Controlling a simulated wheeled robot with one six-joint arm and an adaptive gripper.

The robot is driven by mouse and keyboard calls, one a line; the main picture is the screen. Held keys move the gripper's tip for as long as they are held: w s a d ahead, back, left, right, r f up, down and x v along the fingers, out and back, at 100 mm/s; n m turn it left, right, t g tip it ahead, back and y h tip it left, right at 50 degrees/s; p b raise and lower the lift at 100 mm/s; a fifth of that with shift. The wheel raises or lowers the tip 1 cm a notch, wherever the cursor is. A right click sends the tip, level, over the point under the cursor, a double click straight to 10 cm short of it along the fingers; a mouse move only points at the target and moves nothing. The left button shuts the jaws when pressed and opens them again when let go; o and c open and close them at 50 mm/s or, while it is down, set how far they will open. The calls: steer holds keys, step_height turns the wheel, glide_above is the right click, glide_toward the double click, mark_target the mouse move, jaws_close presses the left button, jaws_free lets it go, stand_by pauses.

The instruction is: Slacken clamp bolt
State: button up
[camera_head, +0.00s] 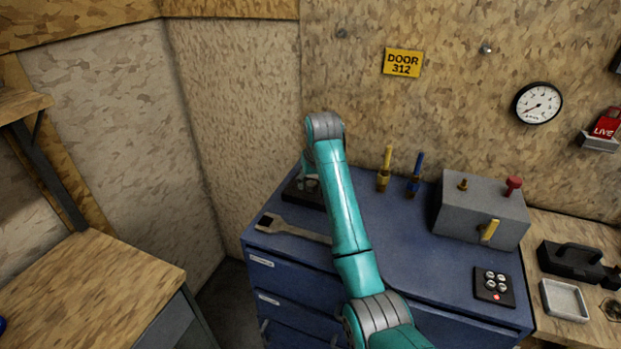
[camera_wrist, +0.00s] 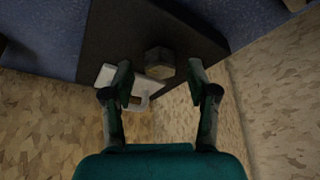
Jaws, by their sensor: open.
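The bolt (camera_wrist: 159,62) has a dull hexagonal head and stands on a dark plate (camera_wrist: 110,35) in the wrist view. A pale grey piece with a notch (camera_wrist: 150,88) lies just below it, partly behind my left finger. My gripper (camera_wrist: 160,84) is open, with one finger on each side and a clear gap between them. The bolt head sits beyond the fingertips, roughly centred between them; I cannot tell the remaining distance. In the head view, the dark plate (camera_head: 291,191) is at the back left of the blue cabinet, and my arm partly hides that area.
A grey open-ended wrench (camera_head: 288,229) lies on the blue cabinet top (camera_head: 390,240) at the front left. Yellow (camera_head: 384,172) and blue (camera_head: 415,176) upright tools, a grey box (camera_head: 480,212) and a button panel (camera_head: 493,287) stand to the right. Walls close in behind and left.

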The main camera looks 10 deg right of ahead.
steer(key=shift+w+f, duration=0.2)
steer(key=shift+f, duration=0.25)
jaws_close()
